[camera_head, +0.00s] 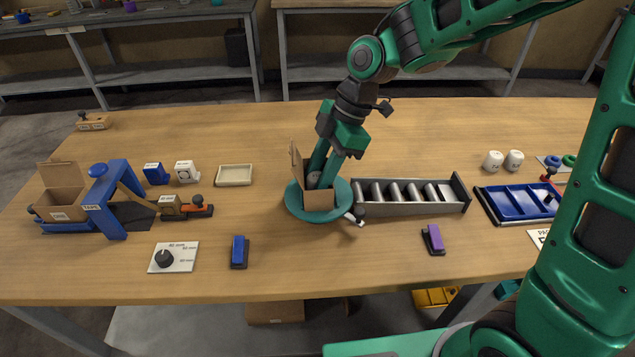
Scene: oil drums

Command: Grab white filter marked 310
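Two white cylindrical pieces, one on the left (493,161) and one on the right (514,160), stand upright side by side at the right of the table. Their small dark markings are too small to read, so I cannot tell if either says 310. My gripper (320,180) points down into an open cardboard box (319,200) on a round teal turntable (298,207), left of the white pieces. Its two fingers are apart. A greyish rounded thing (313,179) shows by the fingertips, partly hidden by them and the box; I cannot tell if it is held.
A grey roller tray (410,208) lies right of the turntable, then a blue divided tray (517,205). Purple (433,239) and blue (239,252) staplers lie near the front edge. A blue tape frame (105,205) stands left. The table's back middle is clear.

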